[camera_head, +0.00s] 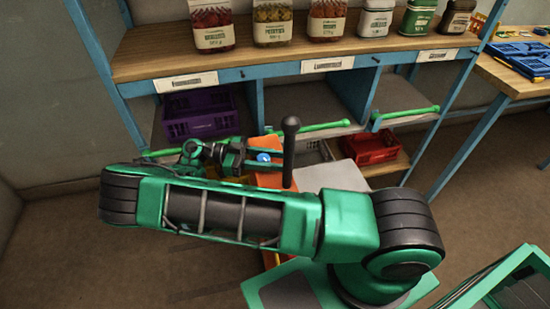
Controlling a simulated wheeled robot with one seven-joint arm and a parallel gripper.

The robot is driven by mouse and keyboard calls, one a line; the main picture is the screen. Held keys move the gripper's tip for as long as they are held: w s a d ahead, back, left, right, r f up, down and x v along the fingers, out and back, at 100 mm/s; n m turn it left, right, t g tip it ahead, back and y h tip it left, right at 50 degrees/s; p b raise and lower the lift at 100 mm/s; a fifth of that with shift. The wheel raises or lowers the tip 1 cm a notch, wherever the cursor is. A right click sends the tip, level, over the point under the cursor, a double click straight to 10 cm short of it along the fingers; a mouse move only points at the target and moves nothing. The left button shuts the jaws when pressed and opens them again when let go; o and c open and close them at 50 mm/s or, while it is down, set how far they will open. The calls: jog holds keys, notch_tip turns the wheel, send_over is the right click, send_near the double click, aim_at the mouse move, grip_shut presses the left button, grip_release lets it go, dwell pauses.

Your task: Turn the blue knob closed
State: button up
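The blue knob (264,157) is a small round blue spot on an orange upright panel (268,178) below the shelf. My gripper (268,159) reaches in from the left, and its two fingers are apart. The knob shows between the fingers in this view. It is too small to tell whether the fingers touch it or sit around it with a gap. My own arm hides most of the panel below. The knob's turn position cannot be read.
A wooden shelf (150,62) with several labelled jars stands above, on blue posts. A dark post with a round top (289,145) rises close to the right of the knob. A purple crate (200,122) and a red crate (372,150) stand on lower shelves. Green rails (405,113) run along the front.

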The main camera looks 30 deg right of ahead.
jog(key=shift+s+a+m+g+y, duration=0.15)
jog(key=shift+m+g+y, duration=0.55)
jog(key=shift+g+y, duration=0.1)
jog(key=shift+s+a+m+g+y, duration=0.1)
jog(key=shift+s+m+g+y, duration=0.05)
jog(key=shift+m+g+y, duration=0.6)
jog(key=shift+s+a+m+g+y, duration=0.15)
jog(key=shift+m+g+y, duration=0.5)
jog(key=shift+g+y, duration=0.15)
jog(key=shift+s+y, duration=0.1)
jog(key=shift+y, duration=0.15)
jog(key=o, duration=1)
jog(key=shift+o, duration=0.2)
